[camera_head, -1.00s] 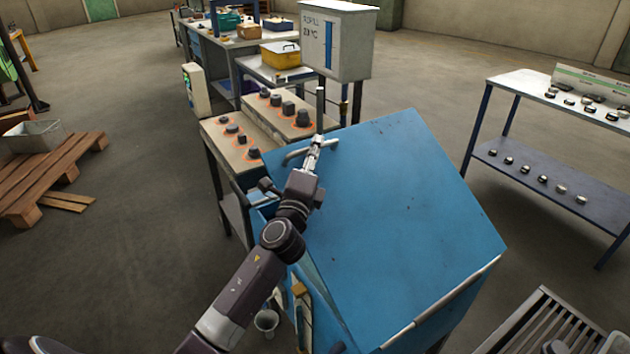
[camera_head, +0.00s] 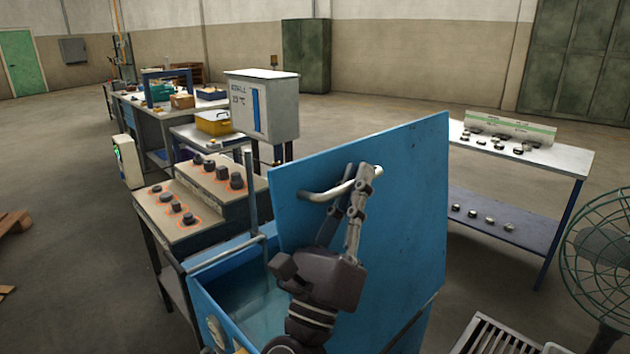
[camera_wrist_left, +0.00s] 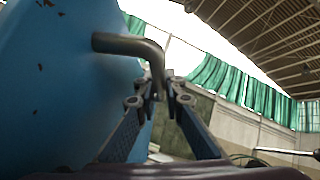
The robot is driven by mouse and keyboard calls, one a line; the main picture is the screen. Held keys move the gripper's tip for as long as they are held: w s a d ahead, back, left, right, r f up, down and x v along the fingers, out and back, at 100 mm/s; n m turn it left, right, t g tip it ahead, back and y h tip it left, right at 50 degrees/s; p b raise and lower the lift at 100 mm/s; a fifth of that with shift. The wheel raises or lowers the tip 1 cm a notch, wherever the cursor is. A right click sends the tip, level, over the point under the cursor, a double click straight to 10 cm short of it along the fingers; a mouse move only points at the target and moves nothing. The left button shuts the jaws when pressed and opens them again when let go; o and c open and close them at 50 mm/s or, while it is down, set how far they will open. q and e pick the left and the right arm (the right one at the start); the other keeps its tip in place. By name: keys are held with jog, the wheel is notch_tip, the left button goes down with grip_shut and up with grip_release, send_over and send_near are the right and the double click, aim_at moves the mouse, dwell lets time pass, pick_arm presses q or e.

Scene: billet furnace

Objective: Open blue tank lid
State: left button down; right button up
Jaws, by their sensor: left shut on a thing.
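The blue tank lid (camera_head: 405,210) stands steeply raised in the head view, hinged along its lower right edge. Its bent metal handle (camera_head: 325,193) is on the lid's face, toward the upper left. My left gripper (camera_head: 362,182) is shut on the handle. The left wrist view shows the handle (camera_wrist_left: 128,45) running from the lid (camera_wrist_left: 55,90) to between the fingertips (camera_wrist_left: 163,93). The blue tank (camera_head: 222,311) is uncovered on its left side, with liquid (camera_head: 252,300) inside. My left arm hides part of the tank's opening. My right gripper is in neither view.
A bench with dark round-based pieces (camera_head: 172,220) stands left of the tank. A grey box (camera_head: 262,105) is behind it. A two-level table (camera_head: 530,165) and a green fan (camera_head: 600,245) are at the right. A slatted metal rack (camera_head: 485,335) is in front.

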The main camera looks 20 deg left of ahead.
pick_arm(q)
jog(key=shift+s+d+f+m+h, duration=0.1)
jog(key=shift+s+d+m+h, duration=0.4)
jog(key=shift+d, duration=0.3)
jog(key=shift+s+d+r+m+h, duration=0.1)
jog(key=shift+s+d+m+h, duration=0.35)
jog(key=shift+d, duration=0.35)
jog(key=shift+s+d+f+m+h, duration=0.1)
jog(key=shift+s+d+m+h, duration=0.4)
jog(key=shift+d, duration=0.3)
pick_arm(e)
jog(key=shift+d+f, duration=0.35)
pick_arm(q)
jog(key=shift+w, duration=0.1)
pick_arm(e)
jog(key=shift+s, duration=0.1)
pick_arm(q)
jog(key=c, duration=2)
grip_release()
jog(key=shift+a, duration=0.1)
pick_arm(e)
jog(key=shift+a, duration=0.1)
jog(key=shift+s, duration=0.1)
pick_arm(q)
jog(key=v, duration=1.2)
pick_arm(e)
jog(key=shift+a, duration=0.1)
